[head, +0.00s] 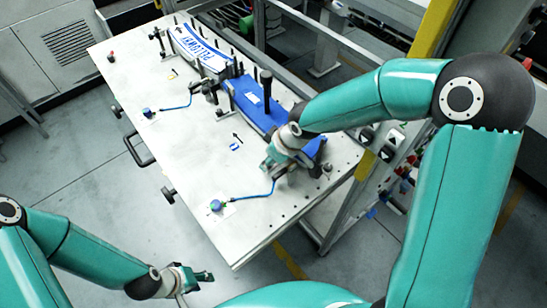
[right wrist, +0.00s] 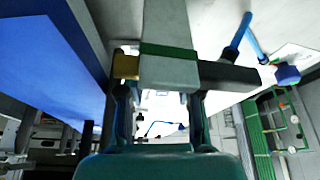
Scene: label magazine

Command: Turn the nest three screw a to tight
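My right gripper (head: 278,162) is at the near end of the blue label magazine (head: 250,102) on the white table (head: 185,165). In the right wrist view its two fingers stand apart at a grey block (right wrist: 168,75) with a green band. A brass-coloured piece (right wrist: 126,66) lies left of the block and a dark bar (right wrist: 232,76) right of it. I cannot tell which part is the nest three screw, or whether the fingers touch anything. My left gripper (head: 198,283) is open and empty, off the table at the lower left.
A blue-topped fitting (head: 216,205) with a blue cable is on the near table, another (head: 147,113) farther back. A dark upright post (head: 266,88) rises from the magazine. A white printed label strip (head: 200,45) lies at the far end. A metal frame stands right of the table.

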